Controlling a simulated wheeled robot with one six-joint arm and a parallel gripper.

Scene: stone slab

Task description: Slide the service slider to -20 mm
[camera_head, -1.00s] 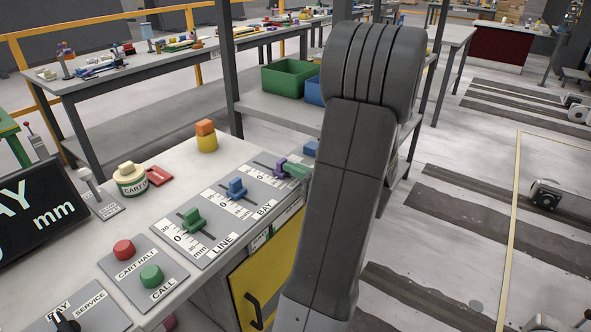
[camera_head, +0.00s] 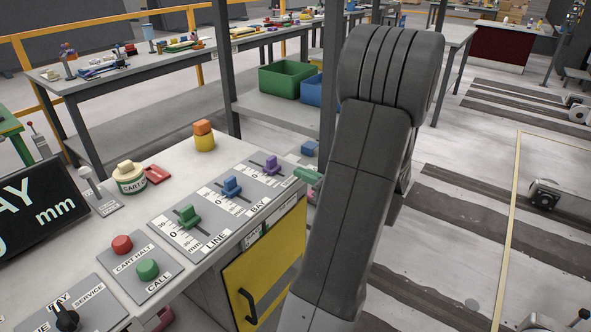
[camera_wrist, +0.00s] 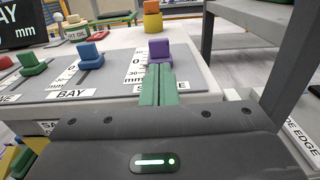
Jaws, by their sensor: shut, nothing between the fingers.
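The service slider's purple knob (camera_head: 271,165) stands on the right-hand slider plate, at the far end of the console row. It also shows in the wrist view (camera_wrist: 159,48), beside a scale (camera_wrist: 136,65) with 0 and 30 marks. Its exact reading is too small to tell, and the label below is partly covered by my fingers. My gripper (camera_head: 306,176) is shut and empty, its green fingers to the right of the knob with a visible gap in the head view. In the wrist view the fingers (camera_wrist: 158,84) point straight at the knob.
A blue BAY knob (camera_head: 232,186) and a green LINE knob (camera_head: 188,216) stand left of it. A red CART HALT button (camera_head: 122,244) and green CALL button (camera_head: 147,269) lie nearer. An orange-and-yellow stack (camera_head: 204,136) stands behind. A dark display (camera_head: 38,215) is cut off at left.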

